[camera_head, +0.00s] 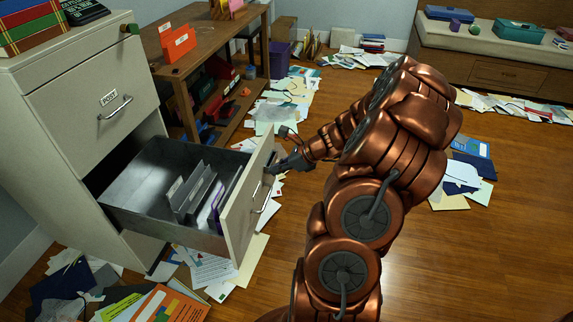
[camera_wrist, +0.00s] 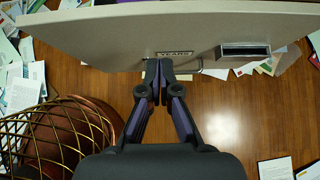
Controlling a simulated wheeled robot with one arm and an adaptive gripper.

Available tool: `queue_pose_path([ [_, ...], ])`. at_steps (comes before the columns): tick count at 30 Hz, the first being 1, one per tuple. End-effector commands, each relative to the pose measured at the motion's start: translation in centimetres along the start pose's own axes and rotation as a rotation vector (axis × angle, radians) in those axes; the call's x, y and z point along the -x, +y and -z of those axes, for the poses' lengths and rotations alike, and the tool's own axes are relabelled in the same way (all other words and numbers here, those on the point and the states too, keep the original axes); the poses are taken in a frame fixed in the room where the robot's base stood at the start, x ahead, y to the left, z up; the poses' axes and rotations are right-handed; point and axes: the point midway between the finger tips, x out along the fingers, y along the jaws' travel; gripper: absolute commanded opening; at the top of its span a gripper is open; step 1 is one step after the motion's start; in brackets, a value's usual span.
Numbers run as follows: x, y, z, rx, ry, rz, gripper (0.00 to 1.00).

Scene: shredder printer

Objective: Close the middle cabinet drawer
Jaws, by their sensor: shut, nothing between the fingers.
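The middle drawer (camera_head: 150,182) of the cream cabinet (camera_head: 70,100) is pulled far out, with grey metal sides and several file folders (camera_head: 190,190) inside. Its front panel (camera_head: 240,215) has a metal handle (camera_head: 263,193) on the outer face. My gripper (camera_head: 273,168) is at the outer side of the panel, near its upper far end. In the wrist view my gripper (camera_wrist: 160,64) is shut and empty, its tips at the panel (camera_wrist: 120,40) by the YEARS label (camera_wrist: 172,53). Contact with the panel is unclear.
The upper drawer (camera_head: 105,95) is shut. A wooden shelf table (camera_head: 200,50) stands behind the cabinet. Papers (camera_head: 205,270) litter the floor under and around the drawer. Bare wooden floor (camera_head: 480,260) is free at the right.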

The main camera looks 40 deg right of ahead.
Motion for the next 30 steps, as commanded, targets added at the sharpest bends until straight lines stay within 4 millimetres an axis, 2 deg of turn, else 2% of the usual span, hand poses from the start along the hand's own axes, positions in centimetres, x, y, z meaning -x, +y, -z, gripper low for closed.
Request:
queue_pose_path([
  [4, -2.8, 0.1, 0.0, 0.002, 0.0, -0.004, 0.0],
  [12, -4.9, 0.1, -2.1, 0.004, 0.001, -0.001, 0.0],
  [30, -5.5, 0.0, -2.7, 0.001, 0.0, 0.0, 0.0],
])
